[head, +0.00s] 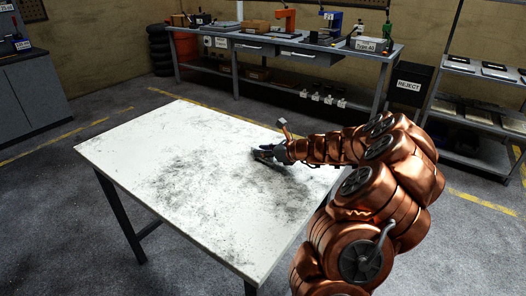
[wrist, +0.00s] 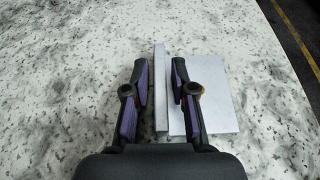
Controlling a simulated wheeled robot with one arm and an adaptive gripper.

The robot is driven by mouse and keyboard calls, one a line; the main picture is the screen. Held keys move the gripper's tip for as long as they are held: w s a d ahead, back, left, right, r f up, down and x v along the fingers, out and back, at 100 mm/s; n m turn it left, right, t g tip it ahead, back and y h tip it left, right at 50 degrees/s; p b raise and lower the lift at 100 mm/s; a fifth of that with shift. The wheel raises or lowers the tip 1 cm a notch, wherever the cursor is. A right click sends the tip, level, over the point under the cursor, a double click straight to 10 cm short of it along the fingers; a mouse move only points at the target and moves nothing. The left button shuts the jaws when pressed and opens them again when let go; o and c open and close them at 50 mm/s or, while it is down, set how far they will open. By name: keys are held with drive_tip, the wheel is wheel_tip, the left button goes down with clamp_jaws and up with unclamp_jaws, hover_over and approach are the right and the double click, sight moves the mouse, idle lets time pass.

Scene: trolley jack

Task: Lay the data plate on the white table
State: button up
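The data plate (wrist: 212,100) is a light grey flat sheet with an upright narrow strip (wrist: 160,90) along its left side in the wrist view. The flat part appears to lie on the white table (head: 170,160); the exact contact is hard to see. My gripper (wrist: 161,75) is open, with one finger on each side of the strip and a small gap visible at both sides. In the head view my gripper (head: 266,153) is low over the table's right part, and the plate is hardly distinguishable there.
The white tabletop is smudged dark but otherwise clear. A workbench (head: 290,45) with tools stands behind it. A black REJECT bin (head: 410,84) and a shelf rack (head: 478,100) stand at the back right. A grey cabinet (head: 35,95) is at the left.

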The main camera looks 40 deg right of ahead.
drive_tip(key=shift+o, duration=1)
drive_tip(key=v, duration=1.2)
drive_tip(key=shift+a, duration=0.1)
